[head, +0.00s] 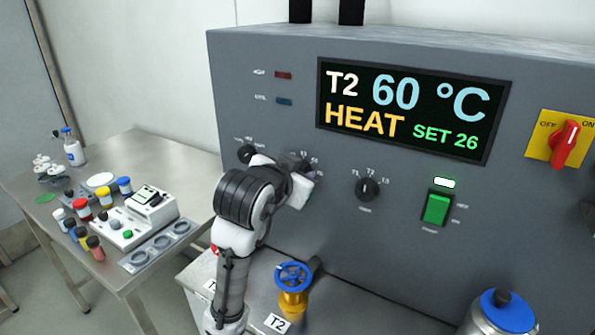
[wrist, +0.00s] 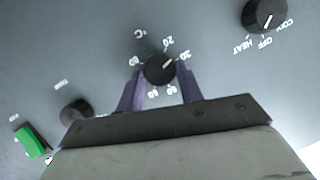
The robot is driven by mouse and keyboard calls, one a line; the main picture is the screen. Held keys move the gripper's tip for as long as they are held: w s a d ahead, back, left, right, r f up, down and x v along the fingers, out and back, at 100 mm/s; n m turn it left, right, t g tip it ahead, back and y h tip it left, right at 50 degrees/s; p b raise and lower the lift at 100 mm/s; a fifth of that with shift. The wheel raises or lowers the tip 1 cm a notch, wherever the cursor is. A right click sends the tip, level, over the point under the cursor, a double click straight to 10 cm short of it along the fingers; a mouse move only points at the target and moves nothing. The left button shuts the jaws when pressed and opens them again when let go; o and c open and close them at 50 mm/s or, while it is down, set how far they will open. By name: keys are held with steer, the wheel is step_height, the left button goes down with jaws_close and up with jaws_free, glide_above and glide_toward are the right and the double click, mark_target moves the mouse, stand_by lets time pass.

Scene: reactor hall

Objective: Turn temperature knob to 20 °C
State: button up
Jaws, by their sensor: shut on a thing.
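The temperature knob (wrist: 157,70) is a round black knob on the grey panel, with a white pointer line and printed numbers around it. In the wrist view its pointer aims to the upper right, between the 20 mark and the number on the right. My gripper (wrist: 161,82) is shut on the knob, with one purple finger on each side. In the head view my arm hides the knob, and my gripper (head: 301,188) is against the panel. The display (head: 405,108) reads T2, 60 °C, HEAT and SET 26.
The mode knob (head: 246,153), marked HEAT, OFF and COOL in the wrist view, is left of my gripper. The T1/T2/T3 knob (head: 368,189) and lit green switch (head: 437,207) are to the right. A blue-wheeled valve (head: 293,276) stands below. A lab table (head: 170,150) is at left.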

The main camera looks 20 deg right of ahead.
steer(key=n+g, duration=0.1)
steer(key=n+g+h, duration=0.1)
steer(key=n, duration=0.1)
steer(key=shift+w+a+n, duration=0.15)
steer(key=shift+w+n, duration=0.05)
steer(key=shift+n, duration=0.1)
stand_by(0.5)
steer(key=o, duration=1)
steer(key=shift+a, duration=0.1)
steer(key=b+v, duration=0.3)
steer(key=v, duration=1)
steer(key=shift+s+a+r, duration=0.1)
steer(key=shift+a, duration=0.3)
